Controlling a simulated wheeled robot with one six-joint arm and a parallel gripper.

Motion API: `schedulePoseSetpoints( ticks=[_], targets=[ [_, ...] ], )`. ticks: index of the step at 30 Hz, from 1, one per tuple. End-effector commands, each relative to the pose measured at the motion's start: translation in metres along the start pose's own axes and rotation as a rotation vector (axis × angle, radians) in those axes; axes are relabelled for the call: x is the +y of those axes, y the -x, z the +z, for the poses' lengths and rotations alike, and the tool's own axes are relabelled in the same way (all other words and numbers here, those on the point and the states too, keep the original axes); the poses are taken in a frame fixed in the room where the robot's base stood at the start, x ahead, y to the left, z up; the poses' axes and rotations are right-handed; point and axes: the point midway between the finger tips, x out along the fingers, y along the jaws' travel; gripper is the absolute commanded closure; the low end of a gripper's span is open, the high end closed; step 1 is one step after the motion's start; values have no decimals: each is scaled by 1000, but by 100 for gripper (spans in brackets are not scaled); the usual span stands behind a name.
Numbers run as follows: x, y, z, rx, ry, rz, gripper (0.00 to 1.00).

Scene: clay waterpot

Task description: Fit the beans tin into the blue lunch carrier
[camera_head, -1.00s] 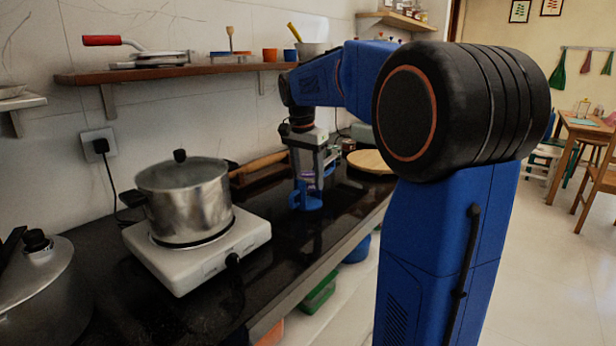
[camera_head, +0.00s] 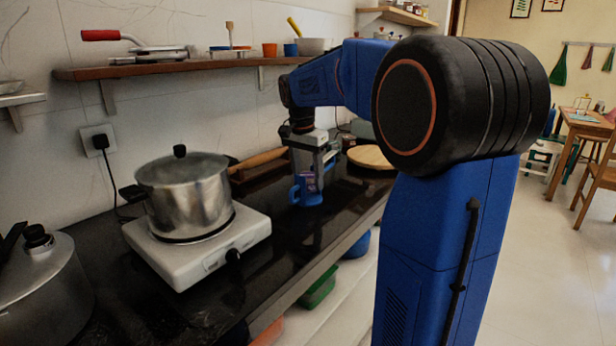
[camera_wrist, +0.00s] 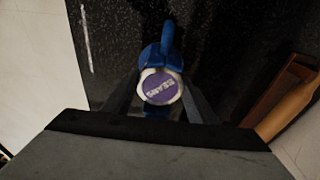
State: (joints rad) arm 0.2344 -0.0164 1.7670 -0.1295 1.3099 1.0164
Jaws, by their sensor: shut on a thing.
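The beans tin (camera_wrist: 160,88) shows its round top with a purple BEANS label in the wrist view. In the head view its purple side (camera_head: 309,179) shows between my fingers. My gripper (camera_head: 312,167) points down and is shut on the tin, with one finger on each side in the wrist view. The blue lunch carrier (camera_head: 304,196) stands on the dark counter directly under the tin. In the wrist view the carrier (camera_wrist: 166,52) shows beyond and below the tin's rim. The tin's lower end is hidden, so I cannot tell how deep it sits in the carrier.
A steel pot (camera_head: 186,195) stands on a white hotplate (camera_head: 200,250) to the left. A wooden rolling pin (camera_head: 258,159) lies behind, near the wall. A round wooden board (camera_head: 372,157) lies to the right. The counter's front edge is close to the carrier.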

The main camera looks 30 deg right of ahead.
Motion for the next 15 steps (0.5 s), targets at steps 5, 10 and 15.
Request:
schedulePoseSetpoints(
  ticks=[5, 10, 15],
  targets=[
    [0, 0, 0, 0, 0, 0, 77],
    [0, -1, 0, 0, 0, 0, 77],
    [0, -5, 1, 0, 0, 1, 77]
  ],
)
